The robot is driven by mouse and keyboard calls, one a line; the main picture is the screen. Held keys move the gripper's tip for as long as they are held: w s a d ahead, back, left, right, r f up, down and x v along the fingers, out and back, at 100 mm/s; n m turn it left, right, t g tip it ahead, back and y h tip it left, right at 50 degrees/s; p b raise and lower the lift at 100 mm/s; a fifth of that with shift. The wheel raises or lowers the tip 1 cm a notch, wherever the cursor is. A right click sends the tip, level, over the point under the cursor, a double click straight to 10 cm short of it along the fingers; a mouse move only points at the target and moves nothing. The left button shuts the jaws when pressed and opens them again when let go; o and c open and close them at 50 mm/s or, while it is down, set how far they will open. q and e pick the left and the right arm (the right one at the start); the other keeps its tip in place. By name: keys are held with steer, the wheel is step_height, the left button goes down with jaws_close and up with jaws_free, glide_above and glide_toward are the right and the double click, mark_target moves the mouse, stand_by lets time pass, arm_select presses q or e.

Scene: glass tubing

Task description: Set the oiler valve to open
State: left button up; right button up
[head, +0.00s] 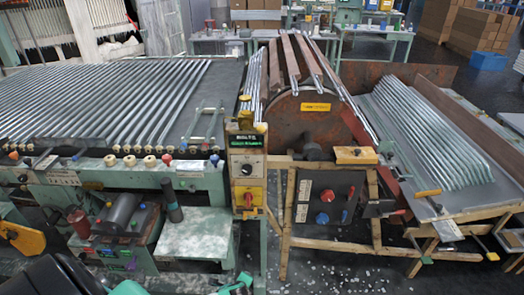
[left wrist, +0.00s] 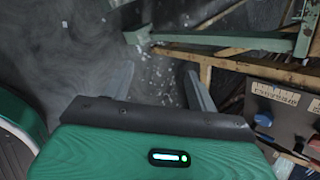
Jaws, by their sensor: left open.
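I cannot tell for certain which part is the oiler valve. A dark control panel (head: 325,200) on a wooden frame carries a red knob (head: 327,195) and blue knobs; part of it shows at the right of the left wrist view, with a blue knob (left wrist: 263,119) and a pale label. A yellow switch plate with a red knob (head: 249,197) is on the post left of it. My left gripper (left wrist: 162,82) is open and empty, its two fingers apart over the littered floor. My right gripper is out of view.
Glass tubes (head: 120,105) lie on the table behind. A green beam (left wrist: 235,40) and wooden frame cross beyond my fingers. Glass bits litter the floor.

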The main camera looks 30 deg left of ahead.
arm_select(q)
steer(key=w+r+m+t+y+p, duration=0.15)
steer(key=w+r, duration=0.25)
steer(key=r, duration=0.5)
steer(key=w+r+m+t+p, duration=0.1)
steer(key=w+r+m, duration=0.25)
steer(key=r, duration=0.55)
steer(key=m+t+y+p, duration=0.4)
steer(key=m+t, duration=0.2)
steer(key=m, duration=0.1)
glide_toward(258, 130)
steer(key=p+x, duration=0.4)
steer(key=x, duration=0.2)
steer(key=shift+w+r, duration=0.1)
steer(key=shift+w, duration=0.2)
steer(key=shift+x, duration=0.8)
steer(key=shift+a, duration=0.1)
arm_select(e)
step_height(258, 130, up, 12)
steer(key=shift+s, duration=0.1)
arm_select(q)
steer(key=shift+s, duration=0.1)
steer(key=c, duration=0.9)
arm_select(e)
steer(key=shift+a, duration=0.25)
